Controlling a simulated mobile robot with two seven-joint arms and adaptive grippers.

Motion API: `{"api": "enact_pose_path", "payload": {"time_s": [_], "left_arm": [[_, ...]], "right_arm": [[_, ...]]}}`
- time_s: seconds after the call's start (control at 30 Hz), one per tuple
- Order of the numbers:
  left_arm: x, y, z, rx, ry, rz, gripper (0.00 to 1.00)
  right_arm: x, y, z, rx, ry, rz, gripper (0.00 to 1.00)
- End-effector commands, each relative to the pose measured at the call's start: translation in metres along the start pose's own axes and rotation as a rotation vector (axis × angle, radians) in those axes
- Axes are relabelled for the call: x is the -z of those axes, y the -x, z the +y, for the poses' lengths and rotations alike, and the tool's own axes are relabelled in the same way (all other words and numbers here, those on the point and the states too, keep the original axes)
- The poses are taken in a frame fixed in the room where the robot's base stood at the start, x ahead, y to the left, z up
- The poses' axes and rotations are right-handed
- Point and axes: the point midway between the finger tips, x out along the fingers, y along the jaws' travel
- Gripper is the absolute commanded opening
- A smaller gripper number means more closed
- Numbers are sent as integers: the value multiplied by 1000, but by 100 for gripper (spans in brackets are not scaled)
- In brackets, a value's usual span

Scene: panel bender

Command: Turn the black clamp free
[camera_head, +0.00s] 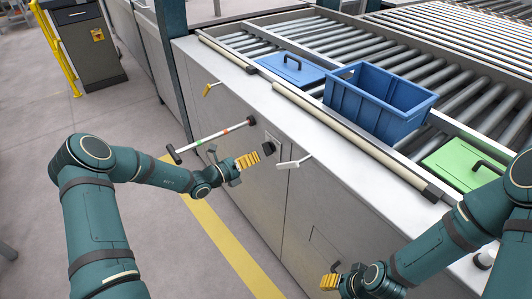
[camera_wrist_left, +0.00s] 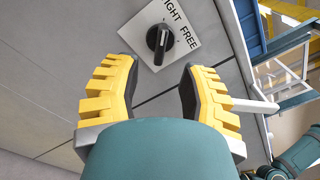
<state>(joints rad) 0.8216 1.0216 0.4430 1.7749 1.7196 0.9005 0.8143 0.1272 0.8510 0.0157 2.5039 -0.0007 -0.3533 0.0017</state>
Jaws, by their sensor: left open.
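The black clamp (camera_wrist_left: 160,38) is a round black knob with a raised grip and a pale mark, on a white plate (camera_wrist_left: 183,43) lettered "FREE" and a partly cut-off word ending in "IGHT". In the head view the knob (camera_head: 268,148) sits on the grey cabinet front. My left gripper (camera_head: 247,161) is open just in front of the knob, its yellow fingers pointing at it. In the left wrist view the knob shows beyond and between the open fingertips (camera_wrist_left: 158,68), apart from them. My right gripper (camera_head: 330,283) is low at the front right, partly hidden; its opening is unclear.
A white lever (camera_head: 294,162) sticks out just right of the knob. A white rod (camera_head: 212,137) with black ends lies left of it, and a yellow handle (camera_head: 211,88) is higher up. A blue crate (camera_head: 375,105) and green lid (camera_head: 460,162) are on the rollers above.

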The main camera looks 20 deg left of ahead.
Motion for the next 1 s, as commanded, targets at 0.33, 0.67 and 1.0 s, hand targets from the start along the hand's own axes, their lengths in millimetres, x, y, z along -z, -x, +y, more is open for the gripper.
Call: {"api": "enact_pose_path", "payload": {"time_s": [0.33, 0.67, 1.0], "left_arm": [[1, -52, 0, 1, 0, 1, 41], [0, -61, 0, 0, 0, 1, 41], [0, -61, 0, 0, 0, 1, 0]], "right_arm": [[1, -10, 4, 0, 1, 5, 47], [2, -11, 4, 0, 1, 6, 47], [2, -11, 4, 0, 1, 6, 47]]}}
